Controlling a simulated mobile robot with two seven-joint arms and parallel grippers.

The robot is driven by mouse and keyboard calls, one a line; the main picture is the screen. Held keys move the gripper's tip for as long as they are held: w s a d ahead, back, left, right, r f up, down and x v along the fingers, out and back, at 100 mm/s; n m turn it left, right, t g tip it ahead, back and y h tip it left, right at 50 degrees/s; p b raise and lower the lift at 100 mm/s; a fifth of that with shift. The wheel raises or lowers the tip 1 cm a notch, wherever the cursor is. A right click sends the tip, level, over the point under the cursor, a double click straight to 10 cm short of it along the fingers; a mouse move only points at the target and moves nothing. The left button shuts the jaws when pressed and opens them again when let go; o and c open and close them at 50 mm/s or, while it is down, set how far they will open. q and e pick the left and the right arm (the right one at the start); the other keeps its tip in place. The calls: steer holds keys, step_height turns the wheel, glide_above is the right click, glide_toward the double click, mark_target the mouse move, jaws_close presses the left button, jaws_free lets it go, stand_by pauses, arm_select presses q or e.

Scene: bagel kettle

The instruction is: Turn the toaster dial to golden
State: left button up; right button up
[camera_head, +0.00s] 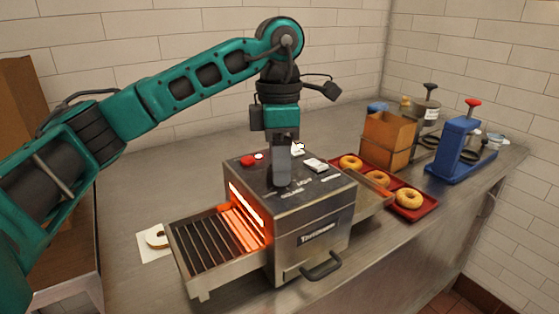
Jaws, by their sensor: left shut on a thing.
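The steel conveyor toaster (313,234) stands on the counter, its left opening glowing orange over a slatted rack (205,247). My left gripper (283,183) points straight down onto the toaster's top panel, near printed labels. It is shut on the toaster dial, which the fingers hide, so I cannot read the setting it points to. A red button (248,160) and a light switch-like piece (315,165) sit on the same panel beside the gripper. My right gripper is not in view.
A red tray (428,210) with several bagels (408,198) lies right of the toaster. Behind it are a brown box (388,139) and a blue stand (456,150). A bagel piece (156,237) lies on white paper at left. The toaster's front handle (322,268) sticks out.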

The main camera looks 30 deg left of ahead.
arm_select(q)
steer(key=o, duration=1.1)
steer(key=shift+c, duration=0.2)
step_height(320, 180, up, 13)
steer(key=p, duration=0.3)
steer(key=shift+w+a, duration=0.25)
steer(key=shift+w, duration=0.1)
steer(key=shift+f, duration=0.15)
